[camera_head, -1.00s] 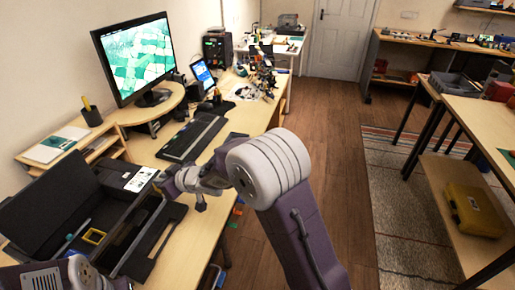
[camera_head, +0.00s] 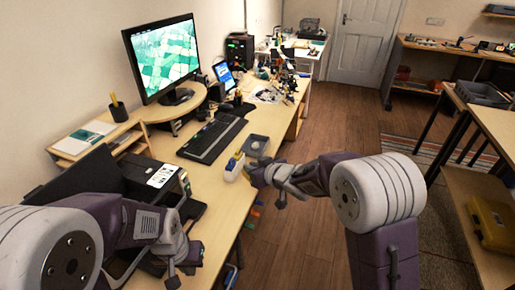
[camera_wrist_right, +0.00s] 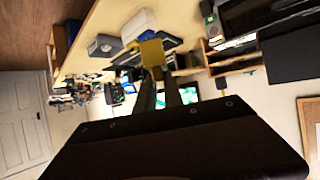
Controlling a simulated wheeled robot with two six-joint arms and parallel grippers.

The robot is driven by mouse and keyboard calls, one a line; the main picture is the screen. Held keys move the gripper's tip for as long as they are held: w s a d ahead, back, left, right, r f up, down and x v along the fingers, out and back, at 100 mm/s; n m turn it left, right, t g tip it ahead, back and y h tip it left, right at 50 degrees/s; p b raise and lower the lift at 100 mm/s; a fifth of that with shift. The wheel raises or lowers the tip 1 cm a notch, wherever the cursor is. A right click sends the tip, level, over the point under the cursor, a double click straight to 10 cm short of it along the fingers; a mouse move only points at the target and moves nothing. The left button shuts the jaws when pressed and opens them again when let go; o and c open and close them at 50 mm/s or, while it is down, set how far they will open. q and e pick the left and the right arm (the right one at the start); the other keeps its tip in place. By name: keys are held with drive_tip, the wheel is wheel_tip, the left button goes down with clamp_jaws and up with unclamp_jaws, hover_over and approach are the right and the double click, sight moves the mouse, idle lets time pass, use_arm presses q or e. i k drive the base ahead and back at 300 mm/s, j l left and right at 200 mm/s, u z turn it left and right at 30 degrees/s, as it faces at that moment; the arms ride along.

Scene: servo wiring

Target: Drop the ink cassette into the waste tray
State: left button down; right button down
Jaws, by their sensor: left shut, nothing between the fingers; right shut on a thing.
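My right gripper (camera_head: 249,172) is shut on the yellow ink cassette (camera_wrist_right: 152,52), holding it above the desk's right edge. The cassette is small and partly hidden by the fingers in the head view (camera_head: 238,157). A small grey open tray (camera_head: 256,144), which looks like the waste tray, stands on the desk just beyond the right gripper. It also shows in the right wrist view (camera_wrist_right: 104,46), apart from the cassette. My left gripper (camera_head: 184,270) is shut and empty in front of the printer (camera_head: 160,176), whose near part is hidden by my left arm.
A white object (camera_head: 231,174) stands beside the grey tray, close to the right gripper. A keyboard (camera_head: 212,138), monitor (camera_head: 162,58) and pen cup (camera_head: 118,110) are further left. Several small items crowd the far desk. Floor (camera_head: 300,215) lies right of the desk.

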sight(259, 143)
drive_tip(key=i+l+u, duration=0.5)
drive_tip(key=l, duration=0.25)
drive_tip(key=i+l+u, duration=0.25)
drive_tip(key=l, duration=0.25)
drive_tip(key=i+l+u, duration=0.25)
drive_tip(key=l, duration=0.2)
drive_tip(key=l+u, duration=0.25)
drive_tip(key=l, duration=0.25)
drive_tip(key=i+l+u, duration=0.2)
drive_tip(key=l, duration=0.4)
drive_tip(key=l+u, duration=0.25)
drive_tip(key=l, duration=0.25)
